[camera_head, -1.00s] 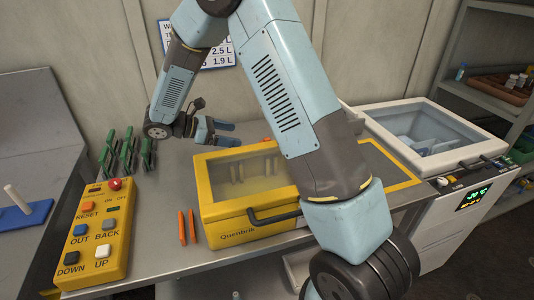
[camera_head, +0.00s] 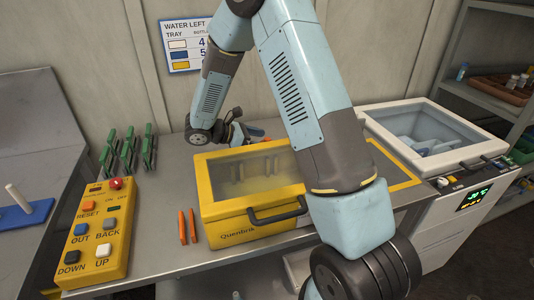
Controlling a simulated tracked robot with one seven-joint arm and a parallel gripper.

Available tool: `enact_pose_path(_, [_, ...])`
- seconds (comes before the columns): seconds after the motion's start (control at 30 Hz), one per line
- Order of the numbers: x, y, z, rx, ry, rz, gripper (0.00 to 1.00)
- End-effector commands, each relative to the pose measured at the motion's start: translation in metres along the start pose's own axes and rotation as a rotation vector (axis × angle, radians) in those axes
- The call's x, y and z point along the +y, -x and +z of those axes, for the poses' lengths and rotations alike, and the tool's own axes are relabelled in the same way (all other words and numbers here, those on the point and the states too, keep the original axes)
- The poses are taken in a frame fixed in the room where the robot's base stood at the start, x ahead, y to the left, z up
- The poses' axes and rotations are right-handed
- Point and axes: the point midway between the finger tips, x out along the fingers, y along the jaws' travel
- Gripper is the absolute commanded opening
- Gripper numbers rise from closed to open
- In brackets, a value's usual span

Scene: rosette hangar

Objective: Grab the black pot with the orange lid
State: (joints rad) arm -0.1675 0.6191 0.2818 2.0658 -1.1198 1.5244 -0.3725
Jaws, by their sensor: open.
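No whole black pot with an orange lid can be made out. A small orange patch (camera_head: 265,139) shows just behind the yellow box; most of it is hidden, and I cannot tell what it belongs to. My gripper (camera_head: 248,132) is low over the back of the table, behind the yellow box, with its light blue fingers pointing right towards the orange patch. It is open; the space between its fingers is hard to see from here, and nothing shows held.
A yellow clear-lidded box (camera_head: 255,215) with a black handle stands mid-table. Two orange sticks (camera_head: 187,227) are at its left. A yellow button panel (camera_head: 97,235) and a green rack (camera_head: 128,150) are further left. A white clear-lidded unit (camera_head: 425,135) stands right.

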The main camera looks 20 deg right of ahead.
Motion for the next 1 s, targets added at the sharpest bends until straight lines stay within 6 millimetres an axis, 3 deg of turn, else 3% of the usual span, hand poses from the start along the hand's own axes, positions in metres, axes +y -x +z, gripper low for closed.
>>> enact_pose_path(0.2, [0.001, -0.026, 0.000, 0.000, 0.001, -0.001, 0.93])
enact_pose_path(0.43, [0.001, -0.027, 0.000, 0.000, 0.000, 0.000, 0.92])
enact_pose_path(1.0, [0.001, -0.026, 0.000, 0.000, 0.000, 0.000, 0.37])
